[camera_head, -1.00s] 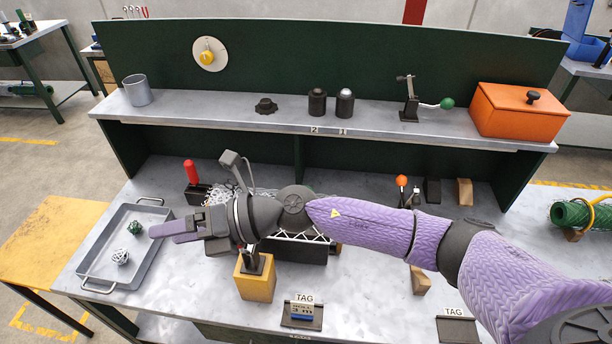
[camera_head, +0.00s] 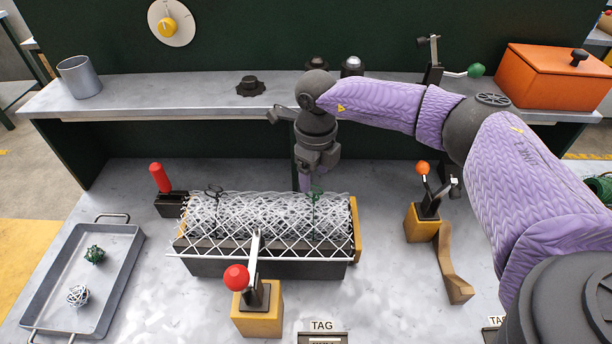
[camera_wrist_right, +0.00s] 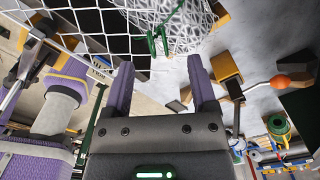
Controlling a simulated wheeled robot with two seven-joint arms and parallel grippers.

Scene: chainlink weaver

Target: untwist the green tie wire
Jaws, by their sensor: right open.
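The green tie wire (camera_head: 316,196) is on the right part of the pale wire-mesh roll (camera_head: 262,212), with its ends sticking up. My right gripper (camera_head: 304,184) points down just behind and above it. In the right wrist view, the open fingers (camera_wrist_right: 160,82) are empty. The green tie wire (camera_wrist_right: 156,42) shows ahead of the gap between them, apart from both in the picture. Whether its ends are twisted is too small to tell. A dark tie wire (camera_head: 213,192) sits near the roll's left end. My left gripper does not show clearly in either view.
A red-knobbed clamp (camera_head: 238,278) stands in front of the roll, and a red-handled one (camera_head: 162,180) behind its left end. An orange-knobbed clamp (camera_head: 422,170) stands to the right. A grey tray (camera_head: 60,318) holds two small wire balls. The shelf (camera_head: 180,98) runs behind.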

